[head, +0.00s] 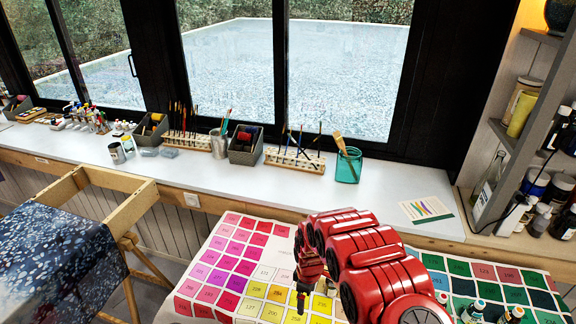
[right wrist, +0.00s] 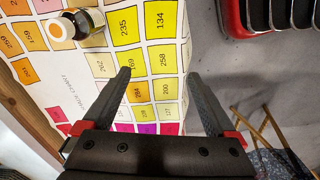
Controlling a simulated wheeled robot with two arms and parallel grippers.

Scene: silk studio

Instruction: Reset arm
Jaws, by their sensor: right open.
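My right arm (head: 375,255) is red and reaches from the lower right over the colour chart (head: 213,257). Its gripper (head: 303,292) points down above the chart's yellow squares. In the right wrist view the two dark fingers (right wrist: 160,76) stand wide apart with nothing between them. The numbered chart lies below them, with yellow, orange and pink squares. My left gripper is not in view.
Small bottles (head: 474,311) stand on the chart's right part; one bottle (right wrist: 88,22) shows in the right wrist view. Brush racks (head: 295,158) and a teal cup (head: 348,166) line the window ledge (head: 235,184). A wooden frame with dark fabric (head: 58,255) stands left. Shelves with jars (head: 537,185) stand right.

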